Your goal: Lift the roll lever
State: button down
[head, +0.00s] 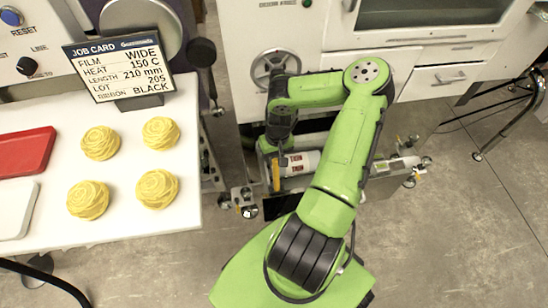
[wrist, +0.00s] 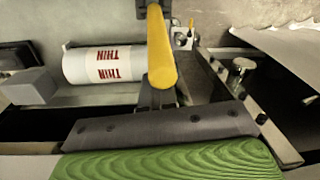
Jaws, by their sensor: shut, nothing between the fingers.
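The roll lever is a yellow bar (head: 276,176), upright in the head view in front of a white roll marked THIN (head: 300,163). In the wrist view the yellow bar (wrist: 160,45) runs down from the top edge and its rounded end faces me. My gripper (wrist: 158,97) is shut and empty, its dark fingers at the lever's rounded end, which partly covers them. I cannot tell whether they touch. In the head view my gripper (head: 279,150) points down at the lever's top; its fingertips are hard to make out. The roll also shows in the wrist view (wrist: 104,64).
A handwheel (head: 275,68) is on the white machine behind my wrist. A table (head: 110,222) at left holds several yellow rose-shaped pieces, a red tray (head: 24,152) and a job card (head: 120,68) reading FILM WIDE. A metal rail with a knob (wrist: 240,68) lies right of the lever.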

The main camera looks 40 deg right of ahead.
jog(key=c, duration=1.9)
grip_release()
jog(key=o, duration=0.9)
jog(key=shift+r, duration=0.1)
notch_tip(320, 180, up, 16)
jog(key=d+p, duration=0.1)
jog(key=p, duration=0.5)
jog(key=shift+s+f, duration=0.25)
